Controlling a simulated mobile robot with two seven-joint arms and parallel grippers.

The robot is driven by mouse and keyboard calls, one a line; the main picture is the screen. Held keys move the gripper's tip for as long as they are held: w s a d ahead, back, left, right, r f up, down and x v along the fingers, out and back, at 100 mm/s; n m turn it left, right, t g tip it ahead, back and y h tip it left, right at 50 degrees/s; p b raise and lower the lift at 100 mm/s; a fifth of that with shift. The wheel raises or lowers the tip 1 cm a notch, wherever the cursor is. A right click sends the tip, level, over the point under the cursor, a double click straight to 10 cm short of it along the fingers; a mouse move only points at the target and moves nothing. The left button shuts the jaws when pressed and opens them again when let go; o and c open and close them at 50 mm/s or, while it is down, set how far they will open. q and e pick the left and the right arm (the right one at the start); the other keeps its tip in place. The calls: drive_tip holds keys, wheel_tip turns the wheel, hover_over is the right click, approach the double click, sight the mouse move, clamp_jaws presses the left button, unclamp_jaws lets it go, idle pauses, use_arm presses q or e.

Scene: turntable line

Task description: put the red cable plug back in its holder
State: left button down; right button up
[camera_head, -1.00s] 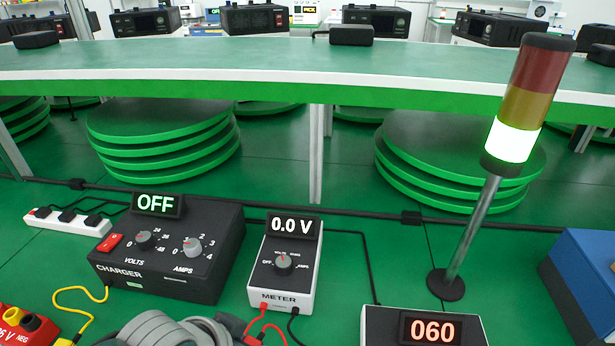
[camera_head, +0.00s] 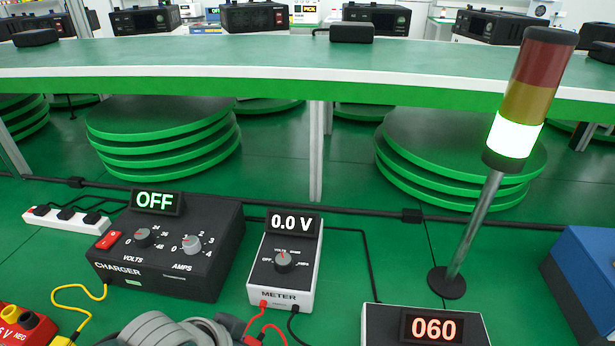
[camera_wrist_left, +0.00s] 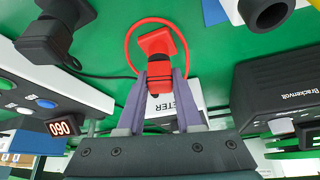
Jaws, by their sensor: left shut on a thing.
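In the left wrist view, my left gripper (camera_wrist_left: 158,80) is shut on the red cable plug (camera_wrist_left: 157,44), with its two purple-grey fingers on either side of the plug. A thin red cable (camera_wrist_left: 128,45) loops round beside it over the green surface. The white end of the meter (camera_wrist_left: 162,104) shows behind the fingers. In the head view, the meter (camera_head: 285,270) reads 0.0 V, with red and black leads at its front. I cannot make out the plug's holder for certain in either view. My right gripper is not in view.
The black charger (camera_head: 165,250), reading OFF, stands left of the meter. A red terminal block (camera_head: 25,325) is at the lower left. Green surface is free between meter and tower.

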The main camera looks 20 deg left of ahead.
use_arm(q)
drive_tip(key=c, duration=0.5)
unclamp_jaws()
